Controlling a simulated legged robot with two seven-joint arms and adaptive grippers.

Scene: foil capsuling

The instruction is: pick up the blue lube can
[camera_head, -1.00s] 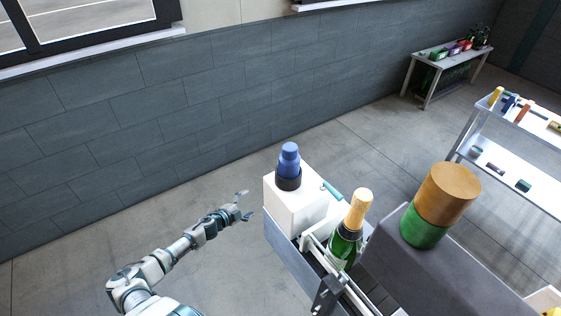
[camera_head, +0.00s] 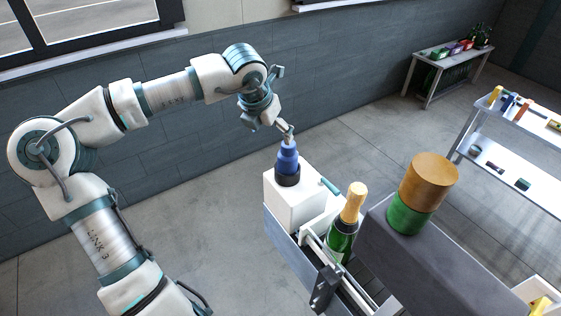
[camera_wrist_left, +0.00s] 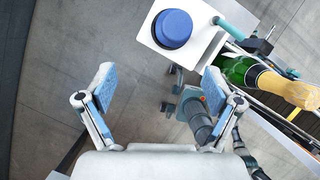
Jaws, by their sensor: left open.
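The blue lube can (camera_head: 287,160) stands upright in a dark ring-shaped base on the white block (camera_head: 291,205). In the left wrist view its round blue top (camera_wrist_left: 173,28) shows above the space between the fingers. My left gripper (camera_head: 288,132) hangs just above the can, its fingers pointing down. In the left wrist view the left gripper (camera_wrist_left: 158,84) is open with nothing between its fingers, and the can lies beyond the fingertips. In the head view the fingers overlap the can's top, so I cannot tell whether they touch.
A green bottle with a gold top (camera_head: 345,225) stands right of the white block, in the machine. A teal handle (camera_head: 330,187) sticks out between them. A green-and-tan cylinder (camera_head: 425,190) stands on a grey block (camera_head: 385,235). Floor left of the machine is clear.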

